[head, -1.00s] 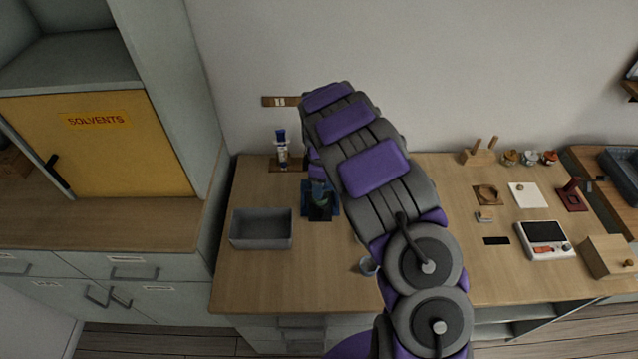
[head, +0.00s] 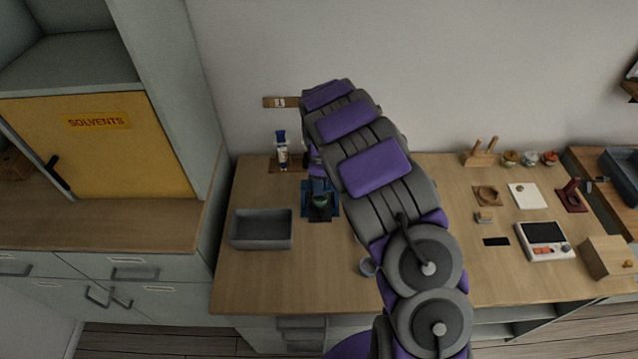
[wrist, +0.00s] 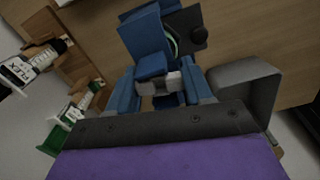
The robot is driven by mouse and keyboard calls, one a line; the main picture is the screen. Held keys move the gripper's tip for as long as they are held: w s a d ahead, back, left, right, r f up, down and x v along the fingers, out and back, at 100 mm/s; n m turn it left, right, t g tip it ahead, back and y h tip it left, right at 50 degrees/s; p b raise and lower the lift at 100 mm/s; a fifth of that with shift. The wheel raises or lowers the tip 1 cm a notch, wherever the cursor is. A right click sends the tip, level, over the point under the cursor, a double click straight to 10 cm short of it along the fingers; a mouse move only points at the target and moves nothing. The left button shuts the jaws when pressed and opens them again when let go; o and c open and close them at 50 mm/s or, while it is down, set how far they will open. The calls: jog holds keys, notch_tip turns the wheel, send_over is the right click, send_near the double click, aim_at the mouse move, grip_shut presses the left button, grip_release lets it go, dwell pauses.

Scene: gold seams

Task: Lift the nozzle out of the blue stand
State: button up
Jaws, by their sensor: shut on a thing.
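The blue stand (head: 308,211) is on the left part of the bench, with a dark plate and a round greenish part at its front. In the wrist view the blue stand (wrist: 145,36) is at top centre, beside a black piece with a round knob. My gripper (wrist: 168,82) is at the stand, its jaws shut around a small pale grey part, apparently the nozzle (wrist: 188,78). Most of the nozzle is hidden by the jaws and blue pieces, so I cannot tell whether it is clear of the stand. In the head view my arm hides the gripper's tips.
A grey open bin (head: 262,243) is left of the stand. A white bottle with a blue cap (head: 282,152) stands on a wooden base behind. A small cup (head: 367,267) is near my arm. A scale-like device (head: 545,240) and small items are at right.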

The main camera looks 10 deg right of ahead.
jog(key=shift+r+p, duration=1.15)
jog(key=shift+r, duration=2.55)
jog(key=shift+s, duration=0.1)
